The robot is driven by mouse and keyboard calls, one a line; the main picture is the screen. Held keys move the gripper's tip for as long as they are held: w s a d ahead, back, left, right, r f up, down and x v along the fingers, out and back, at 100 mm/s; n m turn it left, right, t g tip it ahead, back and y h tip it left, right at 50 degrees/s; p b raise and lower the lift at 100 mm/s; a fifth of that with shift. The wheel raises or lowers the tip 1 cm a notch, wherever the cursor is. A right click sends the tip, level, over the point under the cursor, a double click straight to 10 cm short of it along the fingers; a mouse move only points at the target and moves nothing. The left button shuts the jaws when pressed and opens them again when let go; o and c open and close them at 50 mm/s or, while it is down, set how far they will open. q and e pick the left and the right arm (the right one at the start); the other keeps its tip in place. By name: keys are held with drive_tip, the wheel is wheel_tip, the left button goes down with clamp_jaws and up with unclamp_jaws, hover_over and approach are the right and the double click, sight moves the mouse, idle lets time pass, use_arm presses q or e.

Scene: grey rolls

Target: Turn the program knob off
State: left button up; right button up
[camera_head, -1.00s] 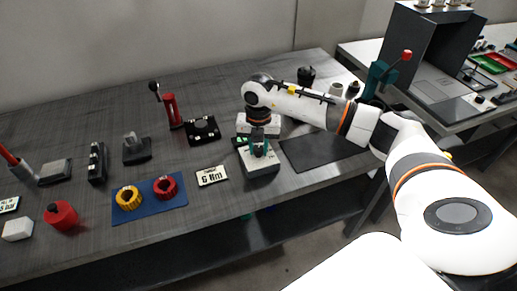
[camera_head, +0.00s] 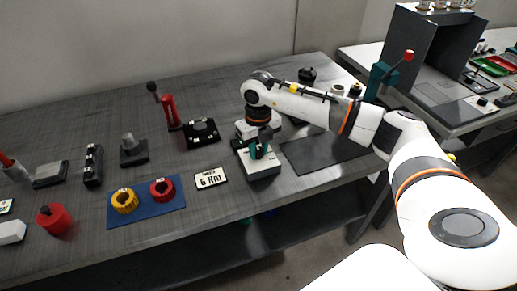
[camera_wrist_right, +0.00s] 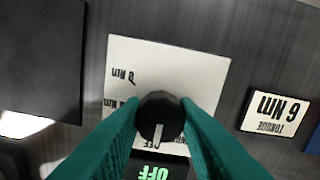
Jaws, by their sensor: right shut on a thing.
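The program knob (camera_wrist_right: 158,110) is round and black with a white pointer line. It stands on a white-topped panel (camera_wrist_right: 175,65) with printed torque labels. In the right wrist view the pointer line points down the picture, toward a black display (camera_wrist_right: 142,172) with green "OFF" lettering. A label beside the knob is partly hidden. My right gripper (camera_wrist_right: 160,118) has its teal fingers shut on the knob, one on each side. In the head view the right gripper (camera_head: 258,154) is over the panel's box (camera_head: 262,170) and hides the knob. My left gripper is out of view.
A "6 Nm torque" card (camera_head: 210,178) lies left of the box. A blue mat (camera_head: 147,212) holds a yellow ring (camera_head: 124,201) and a red ring (camera_head: 162,190). A dark mat (camera_head: 325,152) lies to the right.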

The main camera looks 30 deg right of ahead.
sight(259, 149)
idle(0.4)
drive_tip(key=o, duration=1)
drive_tip(key=shift+c, duration=0.2)
wheel_tip(259, 149, up, 12)
drive_tip(key=b, duration=0.1)
